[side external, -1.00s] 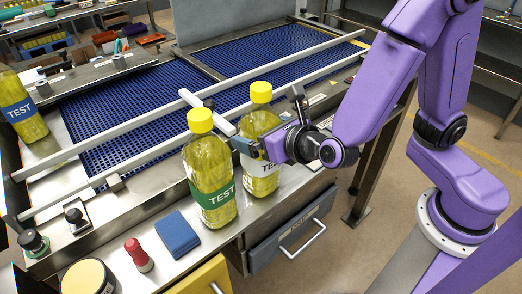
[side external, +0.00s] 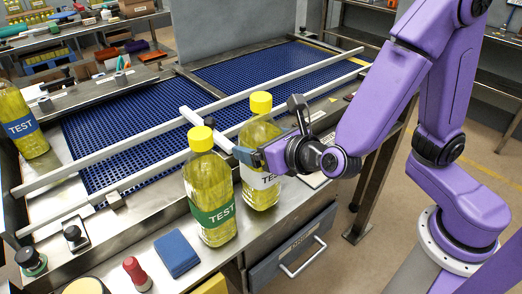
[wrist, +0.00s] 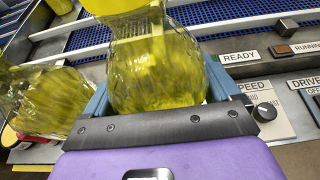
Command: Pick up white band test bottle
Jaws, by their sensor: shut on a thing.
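The white band test bottle (side external: 256,135) has a yellow cap and yellow liquid. It stands upright on the steel ledge in the side view, behind and right of the green band bottle (side external: 207,176). My gripper (side external: 245,154) reaches it from the right and is shut around its upper body. In the wrist view the white band bottle (wrist: 155,70) sits between the blue fingers; its band is hidden there. The green band bottle (wrist: 40,100) also shows at the left of the wrist view. Whether the held bottle touches the ledge is hard to tell.
A blue-band bottle (side external: 20,125) stands at the far left. White guide rails (side external: 150,155) run along the blue conveyor (side external: 130,125) behind the bottles. A blue block (side external: 177,255) and a red-topped stamp (side external: 137,272) lie at the front. READY and SPEED labels (wrist: 240,57) are nearby.

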